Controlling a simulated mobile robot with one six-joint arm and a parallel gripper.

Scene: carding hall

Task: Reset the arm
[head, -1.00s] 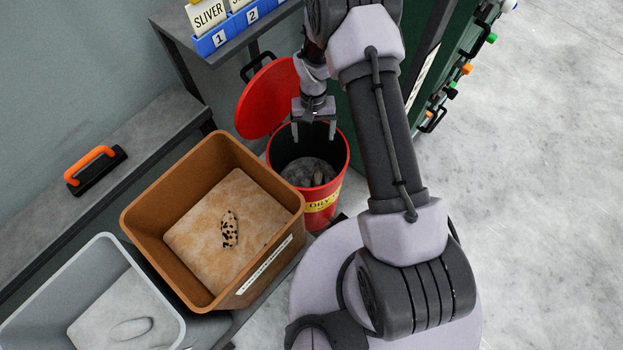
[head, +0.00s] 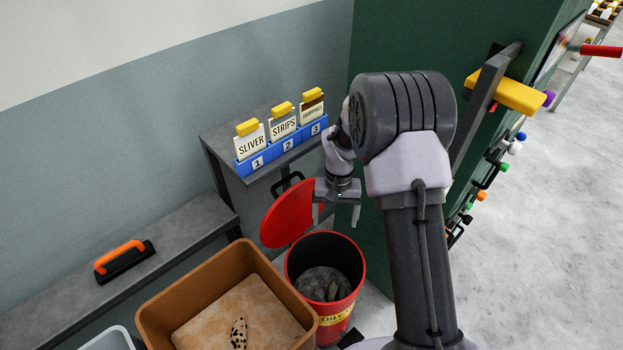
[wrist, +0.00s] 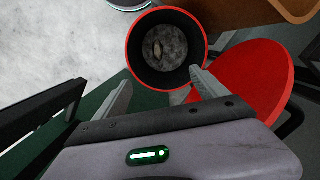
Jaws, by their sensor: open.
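My gripper (head: 337,210) is open and empty in the head view, raised above the red bin and pointing down. In the wrist view its two fingers (wrist: 160,92) stand wide apart with nothing between them. The red bin (head: 337,312) stands open below, with grey fluff and a small darker piece inside; it also shows in the wrist view (wrist: 133,70). Its red lid (head: 287,215) is tilted up at the back left of the rim.
A brown crate (head: 166,312) with a spotted piece on a pale bed stands left of the bin. A shelf holds a blue card rack (head: 262,163). An orange-handled brush (head: 122,261) lies on the ledge. A green machine (head: 420,40) with levers rises behind my arm.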

